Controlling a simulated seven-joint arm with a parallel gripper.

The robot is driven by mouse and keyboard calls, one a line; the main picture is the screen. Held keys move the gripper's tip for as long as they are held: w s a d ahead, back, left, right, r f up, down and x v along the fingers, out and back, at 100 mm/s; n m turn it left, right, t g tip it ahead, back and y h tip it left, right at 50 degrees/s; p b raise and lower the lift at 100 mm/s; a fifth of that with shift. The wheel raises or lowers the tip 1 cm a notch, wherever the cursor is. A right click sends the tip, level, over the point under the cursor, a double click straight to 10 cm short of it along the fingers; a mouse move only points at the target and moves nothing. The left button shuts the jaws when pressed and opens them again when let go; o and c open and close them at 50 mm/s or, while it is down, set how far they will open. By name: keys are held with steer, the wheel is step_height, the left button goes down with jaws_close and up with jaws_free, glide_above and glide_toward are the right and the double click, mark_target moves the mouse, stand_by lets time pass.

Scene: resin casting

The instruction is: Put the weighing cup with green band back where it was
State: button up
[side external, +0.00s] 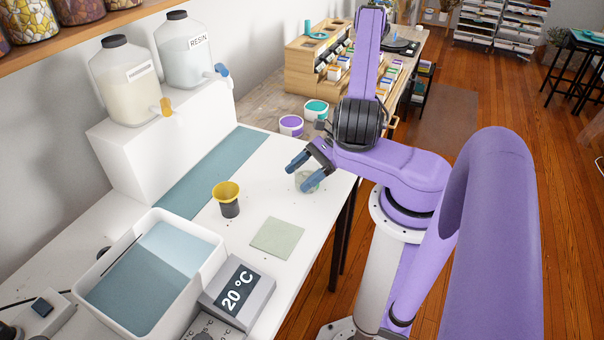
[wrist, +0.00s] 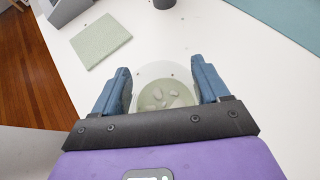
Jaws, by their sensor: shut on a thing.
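My gripper (side external: 298,177) is over the white table near its right edge. It is shut on a pale translucent cup (wrist: 161,72), with one blue finger on each side of it. In the wrist view the cup's open mouth faces the camera, and pale greenish contents with lighter lumps show inside. In the side view the fingers hide much of the cup (side external: 302,179). I cannot make out a green band, or whether the cup touches the table. A pale green square mat (side external: 277,237) lies bare on the table; it also shows in the wrist view (wrist: 101,41).
A dark cup with a yellow top (side external: 228,205) stands left of my gripper. A teal strip (side external: 205,178) lies behind it. Purple (side external: 291,125) and teal (side external: 316,109) lidded pots stand behind my gripper.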

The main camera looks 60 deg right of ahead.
steer(key=shift+f, duration=0.1)
steer(key=o, duration=1.2)
